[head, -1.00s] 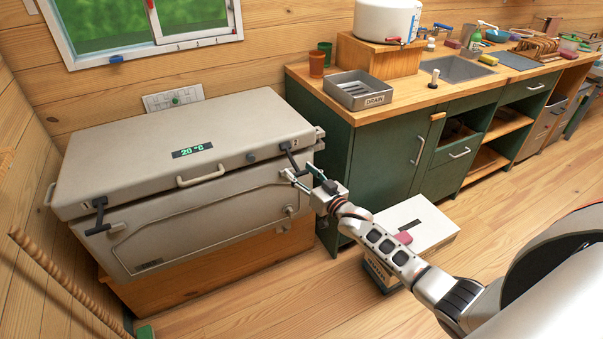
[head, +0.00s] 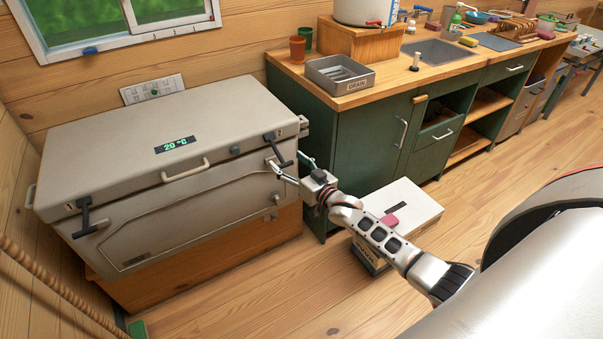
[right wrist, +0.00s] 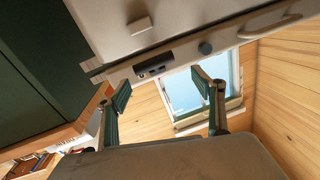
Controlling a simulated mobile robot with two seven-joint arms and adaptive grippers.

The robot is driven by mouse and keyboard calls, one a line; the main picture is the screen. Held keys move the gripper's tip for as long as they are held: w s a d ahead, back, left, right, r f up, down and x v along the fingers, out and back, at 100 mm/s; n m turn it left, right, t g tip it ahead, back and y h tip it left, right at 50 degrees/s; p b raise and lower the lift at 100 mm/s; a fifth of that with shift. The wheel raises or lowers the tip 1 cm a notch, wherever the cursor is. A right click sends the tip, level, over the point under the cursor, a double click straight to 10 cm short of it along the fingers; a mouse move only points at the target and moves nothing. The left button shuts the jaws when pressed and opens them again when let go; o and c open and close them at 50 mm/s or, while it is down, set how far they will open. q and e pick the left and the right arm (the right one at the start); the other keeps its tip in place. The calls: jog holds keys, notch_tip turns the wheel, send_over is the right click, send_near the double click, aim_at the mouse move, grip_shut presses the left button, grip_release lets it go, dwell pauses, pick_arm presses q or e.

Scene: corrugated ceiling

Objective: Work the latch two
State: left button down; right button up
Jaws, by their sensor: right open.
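The pale chest (head: 150,215) stands at the left with its lid down. Latch two (head: 278,150) is a dark lever at the right end of its front, slanting down from the lid edge; I cannot tell whether it is fastened. My right gripper (head: 285,166) is open, its fingers spread just below and right of the lever. I cannot tell whether they touch it. In the right wrist view the two fingers (right wrist: 162,90) are apart with nothing between them, near a dark fitting (right wrist: 152,68) on the lid edge. My left gripper is out of view.
The other dark latch (head: 84,218) is at the chest's left front, and a lid handle (head: 185,170) is between them. A green cabinet (head: 365,150) stands close on the right. A white box (head: 405,210) sits on the floor below my right arm.

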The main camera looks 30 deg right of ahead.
jog(key=s+d, duration=0.1)
jog(key=s, duration=0.9)
jog(key=shift+d, duration=0.35)
